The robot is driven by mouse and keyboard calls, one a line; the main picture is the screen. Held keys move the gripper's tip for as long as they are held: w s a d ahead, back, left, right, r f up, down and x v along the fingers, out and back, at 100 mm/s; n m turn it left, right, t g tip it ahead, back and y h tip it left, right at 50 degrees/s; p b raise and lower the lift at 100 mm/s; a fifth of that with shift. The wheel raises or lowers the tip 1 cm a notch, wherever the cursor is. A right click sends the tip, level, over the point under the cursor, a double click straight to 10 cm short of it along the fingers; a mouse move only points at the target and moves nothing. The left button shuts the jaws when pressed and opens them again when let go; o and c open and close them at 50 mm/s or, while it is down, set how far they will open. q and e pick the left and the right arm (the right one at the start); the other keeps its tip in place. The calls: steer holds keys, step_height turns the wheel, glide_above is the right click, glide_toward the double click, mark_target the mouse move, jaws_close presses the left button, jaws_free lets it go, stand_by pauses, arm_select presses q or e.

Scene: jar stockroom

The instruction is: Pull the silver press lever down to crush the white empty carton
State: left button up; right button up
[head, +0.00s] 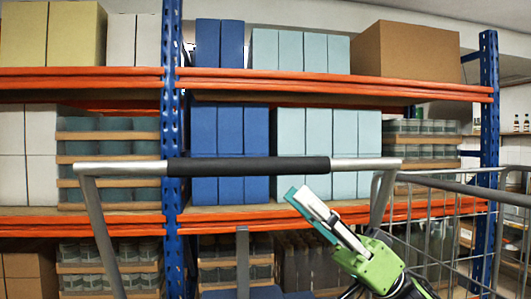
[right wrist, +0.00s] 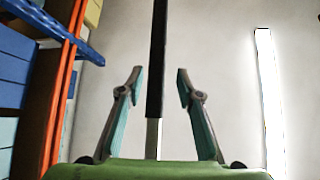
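The silver press lever (head: 120,168) is a U-shaped bar raised across the head view, with a black grip (head: 250,166) along its middle and silver side arms running down. My right gripper (head: 298,192) is below the right end of the grip, pointing up and to the left. In the right wrist view its two fingers (right wrist: 160,72) are spread apart, with the black grip (right wrist: 157,60) and a silver piece of the bar (right wrist: 152,138) lined up between them. How far the bar is from the fingertips is unclear. The carton in the press is not visible. My left gripper is not in view.
Blue and orange shelving (head: 330,82) with boxes and jars stands behind the lever. A wire cage cart (head: 450,215) is on the right, close to my right arm. A brown box (head: 405,50) sits on the upper shelf.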

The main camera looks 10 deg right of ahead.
mark_target(266, 166)
steer(key=p+x, duration=0.1)
steer(key=x, duration=0.1)
steer(key=p+x, duration=0.1)
steer(key=x, duration=0.2)
steer(key=p+x, duration=0.1)
steer(key=x, duration=0.2)
steer(key=shift+w, duration=0.25)
steer(key=shift+a+r+p, duration=0.1)
steer(key=shift+a+p, duration=0.05)
steer(key=shift+p, duration=0.2)
steer(key=shift+a, duration=0.15)
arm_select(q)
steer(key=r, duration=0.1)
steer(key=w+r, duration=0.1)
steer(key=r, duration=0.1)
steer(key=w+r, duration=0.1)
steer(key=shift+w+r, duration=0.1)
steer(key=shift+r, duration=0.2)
arm_select(e)
jaws_close()
